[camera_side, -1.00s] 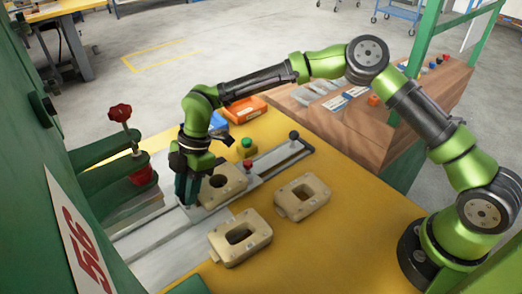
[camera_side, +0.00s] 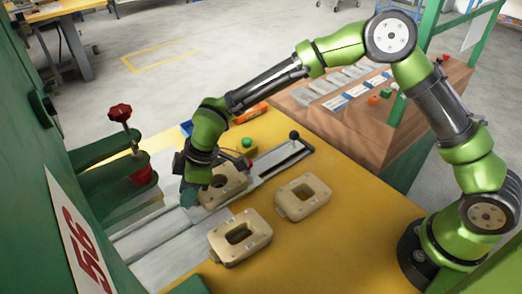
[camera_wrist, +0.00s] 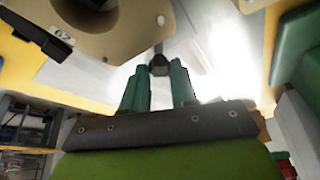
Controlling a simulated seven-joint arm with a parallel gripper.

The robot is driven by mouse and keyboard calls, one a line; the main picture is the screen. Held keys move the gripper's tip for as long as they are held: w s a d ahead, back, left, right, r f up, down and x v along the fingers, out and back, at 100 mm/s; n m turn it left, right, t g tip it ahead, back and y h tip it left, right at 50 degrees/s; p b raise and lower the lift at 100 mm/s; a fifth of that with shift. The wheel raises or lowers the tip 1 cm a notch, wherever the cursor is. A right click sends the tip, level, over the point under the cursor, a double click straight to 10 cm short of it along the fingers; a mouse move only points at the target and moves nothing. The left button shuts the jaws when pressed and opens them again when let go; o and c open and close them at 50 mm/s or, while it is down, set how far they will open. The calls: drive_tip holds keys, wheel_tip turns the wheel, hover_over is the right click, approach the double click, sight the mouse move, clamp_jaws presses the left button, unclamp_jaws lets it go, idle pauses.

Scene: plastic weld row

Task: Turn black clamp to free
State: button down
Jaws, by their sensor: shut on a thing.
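The black clamp (camera_wrist: 159,66) shows in the wrist view as a small dark knob between the tips of my two teal fingers. My gripper (camera_wrist: 158,80) is shut on it, with the fingers held apart by it. In the side view my gripper (camera_side: 189,196) is tilted low at the left end of the tan part (camera_side: 224,188) in the slide fixture. The clamp is hidden behind my gripper and wrist there, so its exact angle cannot be told.
Two more tan parts (camera_side: 240,237) (camera_side: 303,196) lie on the yellow table (camera_side: 345,225). A black ball-topped handle (camera_side: 294,135) stands at the slide's far end, near a green button (camera_side: 247,143). The green press with a red knob (camera_side: 120,112) stands close at the left.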

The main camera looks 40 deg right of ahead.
drive_tip(key=m, duration=0.1)
drive_tip(key=m+t+h, duration=0.1)
drive_tip(key=m, duration=0.3)
drive_tip(key=shift+s+a+t, duration=0.2)
drive_tip(key=shift+s+t, duration=0.05)
drive_tip(key=shift+t, duration=0.05)
drive_tip(key=shift+m+t+h, duration=0.3)
drive_tip(key=shift+m+h, duration=0.6)
drive_tip(key=shift+m, duration=1.2)
drive_tip(key=c, duration=0.9)
unclamp_jaws()
drive_tip(key=shift+d, duration=0.1)
drive_tip(key=v, duration=0.8)
drive_tip(key=shift+s+a, duration=0.1)
drive_tip(key=shift+a, duration=0.2)
